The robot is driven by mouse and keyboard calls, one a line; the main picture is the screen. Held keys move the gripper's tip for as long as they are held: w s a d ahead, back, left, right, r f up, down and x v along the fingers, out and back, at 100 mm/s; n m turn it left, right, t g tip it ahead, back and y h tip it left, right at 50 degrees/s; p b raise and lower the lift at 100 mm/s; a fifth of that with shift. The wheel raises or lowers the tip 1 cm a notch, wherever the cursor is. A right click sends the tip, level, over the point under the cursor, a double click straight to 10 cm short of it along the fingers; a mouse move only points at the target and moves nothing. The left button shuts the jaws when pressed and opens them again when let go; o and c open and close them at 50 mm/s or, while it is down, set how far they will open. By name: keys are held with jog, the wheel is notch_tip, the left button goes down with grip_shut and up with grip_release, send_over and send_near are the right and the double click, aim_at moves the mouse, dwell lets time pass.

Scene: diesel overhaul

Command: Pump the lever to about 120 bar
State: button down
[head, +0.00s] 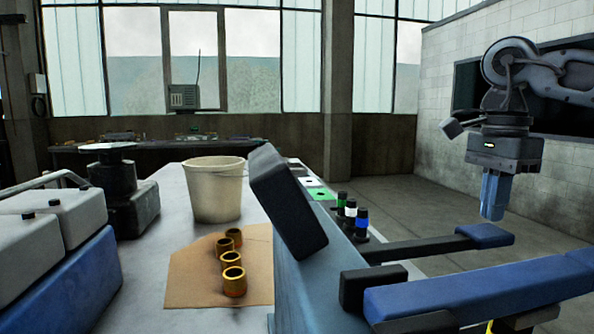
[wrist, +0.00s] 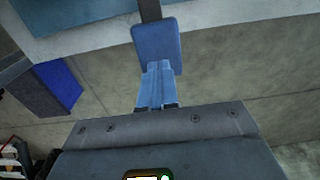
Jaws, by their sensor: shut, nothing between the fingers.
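The lever is a dark bar with a flat blue pad (head: 486,235) at its outer end, reaching right from the blue bench-mounted housing. The pad also shows in the wrist view (wrist: 157,42), ahead of my fingertips. My gripper (head: 492,217) points down with its blue fingers shut together and empty. The fingertips are just above the pad or on it; I cannot tell whether they touch. In the wrist view the fingers (wrist: 156,85) overlap the pad's near edge. A dark tilted box (head: 287,200) stands on the housing with its back to me; no pressure reading is visible.
A blue bar (head: 470,300) with a black block (head: 372,287) crosses the lower right, near the lever. A cream bucket (head: 214,190), several brass bushings (head: 233,281) on brown paper and small capped bottles (head: 350,213) sit on the bench. Floor beyond the lever is clear.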

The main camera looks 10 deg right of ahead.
jog(key=shift+r+p, duration=1.25)
jog(key=shift+r, duration=0.8)
